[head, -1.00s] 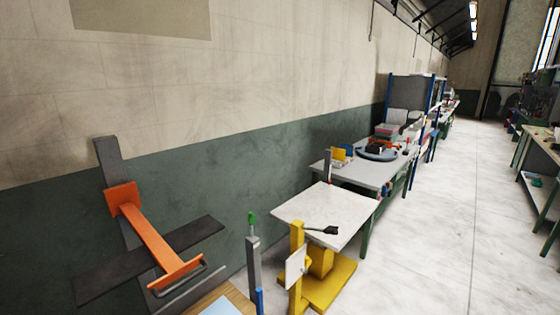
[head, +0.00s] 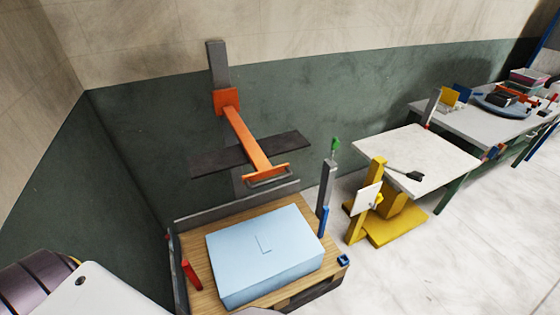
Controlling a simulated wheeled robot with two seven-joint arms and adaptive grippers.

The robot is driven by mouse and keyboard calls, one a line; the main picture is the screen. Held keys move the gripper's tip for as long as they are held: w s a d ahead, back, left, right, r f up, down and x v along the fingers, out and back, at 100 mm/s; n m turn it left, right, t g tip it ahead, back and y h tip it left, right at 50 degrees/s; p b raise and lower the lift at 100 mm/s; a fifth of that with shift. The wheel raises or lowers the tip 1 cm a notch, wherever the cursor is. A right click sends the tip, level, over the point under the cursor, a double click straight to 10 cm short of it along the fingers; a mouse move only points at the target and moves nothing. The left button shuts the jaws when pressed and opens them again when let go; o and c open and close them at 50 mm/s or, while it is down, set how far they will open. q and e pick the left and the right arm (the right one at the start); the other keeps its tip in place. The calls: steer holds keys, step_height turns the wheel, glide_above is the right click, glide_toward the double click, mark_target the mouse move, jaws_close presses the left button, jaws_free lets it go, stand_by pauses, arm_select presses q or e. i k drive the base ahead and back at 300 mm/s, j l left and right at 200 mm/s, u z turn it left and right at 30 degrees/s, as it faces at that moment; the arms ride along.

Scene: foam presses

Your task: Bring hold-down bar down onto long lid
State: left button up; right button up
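An orange arm (head: 248,138) with a handle end (head: 267,174) reaches forward from a grey upright post (head: 217,65). A long dark bar (head: 222,158) lies crosswise under the orange arm and looks like the hold-down bar. It is raised above a light blue block (head: 265,252) with an L-shaped mark on top. The block sits on a wooden base (head: 200,259), apart from the bar. I cannot tell a separate long lid from the block. Neither gripper shows; only part of my arm is at the lower left.
A grey post with a green tip (head: 327,185) stands at the base's right. A red piece (head: 191,273) is at its left. A yellow stand (head: 398,219) and a white-topped table (head: 425,150) are to the right. The wall is close behind; pale floor is clear at lower right.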

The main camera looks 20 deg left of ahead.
mark_target(257, 152)
steer(key=u, duration=0.95)
